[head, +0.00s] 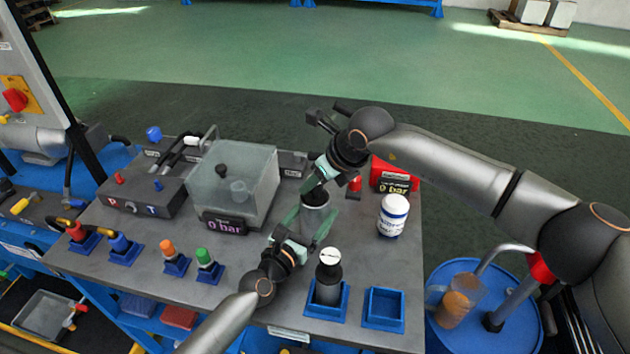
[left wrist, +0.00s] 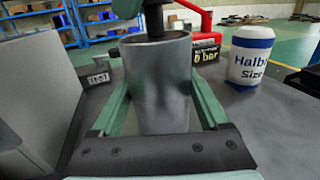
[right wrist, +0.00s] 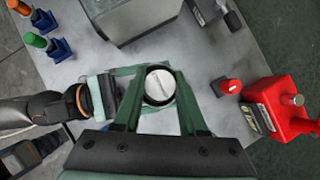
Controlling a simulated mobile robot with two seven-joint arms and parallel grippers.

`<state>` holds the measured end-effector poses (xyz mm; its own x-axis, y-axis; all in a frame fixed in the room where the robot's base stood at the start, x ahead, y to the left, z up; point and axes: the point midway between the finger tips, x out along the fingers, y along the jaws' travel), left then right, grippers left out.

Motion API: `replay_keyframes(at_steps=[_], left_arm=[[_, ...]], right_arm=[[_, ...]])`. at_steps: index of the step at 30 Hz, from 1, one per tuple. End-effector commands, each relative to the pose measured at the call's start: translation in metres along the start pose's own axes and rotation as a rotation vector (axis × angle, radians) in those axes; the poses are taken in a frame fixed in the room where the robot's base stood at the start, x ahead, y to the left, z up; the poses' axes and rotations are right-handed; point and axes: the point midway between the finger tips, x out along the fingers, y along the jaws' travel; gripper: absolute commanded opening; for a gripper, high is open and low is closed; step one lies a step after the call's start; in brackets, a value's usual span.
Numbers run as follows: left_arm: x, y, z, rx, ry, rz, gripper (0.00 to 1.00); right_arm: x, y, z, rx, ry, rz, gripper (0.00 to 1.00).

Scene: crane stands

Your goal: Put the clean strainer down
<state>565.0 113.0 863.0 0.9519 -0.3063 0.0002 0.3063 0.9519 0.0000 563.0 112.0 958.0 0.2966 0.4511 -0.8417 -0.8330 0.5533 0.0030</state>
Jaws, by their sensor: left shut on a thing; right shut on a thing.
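My left gripper (head: 303,232) is shut on a grey metal cup (head: 317,221), held upright over the bench. The cup (left wrist: 158,85) fills the middle of the left wrist view, between the green fingers. My right gripper (head: 313,190) is above it, shut on a black-rimmed part with a round grey top (right wrist: 160,87), which looks like the strainer. Its black lower part (left wrist: 154,20) reaches into the cup's mouth, so its lower end is hidden. Whether the cup touches the bench is unclear.
A white-blue jar (head: 392,216), red pump (head: 388,172) and clear box (head: 232,170) stand nearby.

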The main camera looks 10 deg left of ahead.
Motion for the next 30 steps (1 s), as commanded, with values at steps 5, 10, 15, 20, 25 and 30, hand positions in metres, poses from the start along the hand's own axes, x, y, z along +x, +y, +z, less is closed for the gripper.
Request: replay_keyframes(at_steps=[5,10,15,20,25,30], left_arm=[[-0.0001,-0.0002,-0.0005,0.000,0.001,-0.001,0.06],[-0.0001,-0.0002,-0.0006,0.000,0.001,-0.001,0.06],[-0.0001,-0.0003,-0.0006,0.000,0.001,-0.001,0.06],[-0.0001,-0.0003,-0.0006,0.000,0.001,-0.001,0.06],[-0.0002,-0.0004,-0.0006,0.000,0.001,-0.001,0.06],[-0.0002,-0.0004,-0.0006,0.000,0.001,-0.001,0.06]], right_arm=[[0.0015,0.0002,-0.0002,-0.001,-0.003,0.000,0.00],[0.0036,0.0003,-0.0017,-0.001,-0.002,0.001,0.00],[0.0036,0.0002,-0.0019,-0.001,-0.001,0.000,0.58],[0.0035,0.0002,-0.0018,-0.001,-0.001,0.000,0.71],[0.0033,0.0002,-0.0017,-0.001,-0.001,0.000,0.71],[-0.0053,-0.0006,0.0001,-0.003,-0.003,-0.001,0.71]])
